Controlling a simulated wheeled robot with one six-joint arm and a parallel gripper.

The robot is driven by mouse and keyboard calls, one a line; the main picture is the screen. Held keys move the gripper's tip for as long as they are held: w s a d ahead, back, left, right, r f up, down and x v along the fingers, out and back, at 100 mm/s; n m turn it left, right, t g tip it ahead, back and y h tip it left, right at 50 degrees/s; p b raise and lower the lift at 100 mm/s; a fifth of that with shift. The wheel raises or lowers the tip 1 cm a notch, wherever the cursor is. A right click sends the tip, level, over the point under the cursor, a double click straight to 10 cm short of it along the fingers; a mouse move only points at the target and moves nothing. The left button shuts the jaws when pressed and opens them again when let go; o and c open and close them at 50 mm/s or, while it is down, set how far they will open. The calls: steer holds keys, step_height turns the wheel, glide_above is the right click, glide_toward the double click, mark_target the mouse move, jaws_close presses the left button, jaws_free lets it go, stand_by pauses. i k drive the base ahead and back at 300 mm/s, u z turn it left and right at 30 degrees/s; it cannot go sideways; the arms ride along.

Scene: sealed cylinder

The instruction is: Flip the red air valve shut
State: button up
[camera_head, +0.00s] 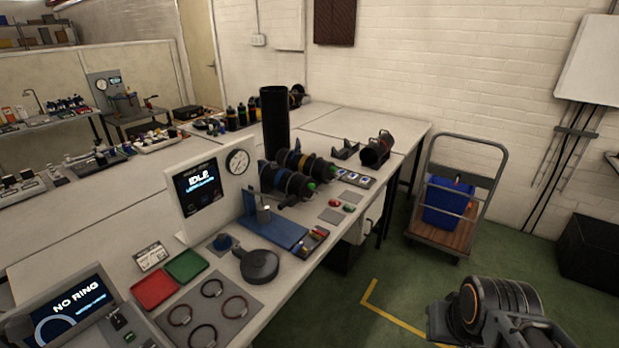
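On the near bench, a white panel (205,188) carries a screen reading "IDLE" and a round gauge (237,161). In front of it is a blue fixture (275,232) with an upright metal block (263,213). A small dark block with red and yellow parts (317,238) sits at the fixture's right end. A red button-like part (334,203) lies farther back beside a green one. I cannot tell which red part is the air valve, or its position. Part of my arm shows at the bottom right, over the floor, away from the bench; my gripper's fingers are not visible.
Dark ringed cylinders (287,180) lie behind the fixture, near a tall black tube (274,122). A round black part (259,266), red tray (154,288) and green tray (187,265) lie nearer. A trolley (452,205) holds a blue crate (447,203). Green floor is open right of the bench.

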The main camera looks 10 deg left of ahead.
mark_target(315, 230)
steer(key=u, duration=0.35)
steer(key=i, duration=1.1)
steer(key=u, duration=0.4)
